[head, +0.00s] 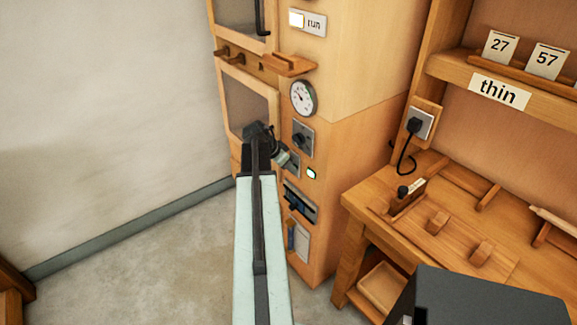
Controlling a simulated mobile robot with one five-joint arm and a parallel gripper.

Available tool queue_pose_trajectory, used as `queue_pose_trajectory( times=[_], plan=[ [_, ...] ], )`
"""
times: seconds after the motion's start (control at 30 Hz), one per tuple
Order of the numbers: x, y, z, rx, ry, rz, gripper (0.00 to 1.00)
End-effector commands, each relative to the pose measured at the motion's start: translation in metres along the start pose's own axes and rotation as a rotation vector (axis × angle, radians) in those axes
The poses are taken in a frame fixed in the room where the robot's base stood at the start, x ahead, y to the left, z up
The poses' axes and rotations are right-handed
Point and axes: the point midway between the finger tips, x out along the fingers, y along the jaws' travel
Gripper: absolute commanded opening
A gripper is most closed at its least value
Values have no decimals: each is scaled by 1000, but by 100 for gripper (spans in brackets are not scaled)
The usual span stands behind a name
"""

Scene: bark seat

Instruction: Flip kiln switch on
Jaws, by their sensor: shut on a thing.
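The kiln (335,65) is a tall wooden cabinet in the middle of the head view. Its narrow front strip carries a round dial (303,98), a square plate with a dark knob (302,138), and a small switch plate (293,168) below that. A small pale green light (311,174) is lit beside the switch plate. My arm reaches up from the bottom, and my gripper (286,159) is at the switch plate, shut on the kiln switch. The gripper hides the switch itself, so its position cannot be told.
Below the switch is a dark panel with blue (299,203). A small wooden ledge (287,65) juts out above the dial. A wooden bench (450,235) with a plugged black cord (408,150) stands at right. Open floor lies left, beside a bare wall.

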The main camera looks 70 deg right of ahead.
Motion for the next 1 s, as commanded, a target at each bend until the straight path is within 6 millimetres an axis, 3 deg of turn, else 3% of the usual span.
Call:
queue_pose_trajectory(
  times=[0.23,0.27,0.33,0.73,1.0],
  plan=[
    [0,0,0,1,-1,0,0],
    [0,0,0,1,-1,0,23],
    [0,0,0,1,0,1,42],
    [-6,0,-1,0,1,0,42],
    [-52,1,-4,-1,0,-1,42]
  ],
)
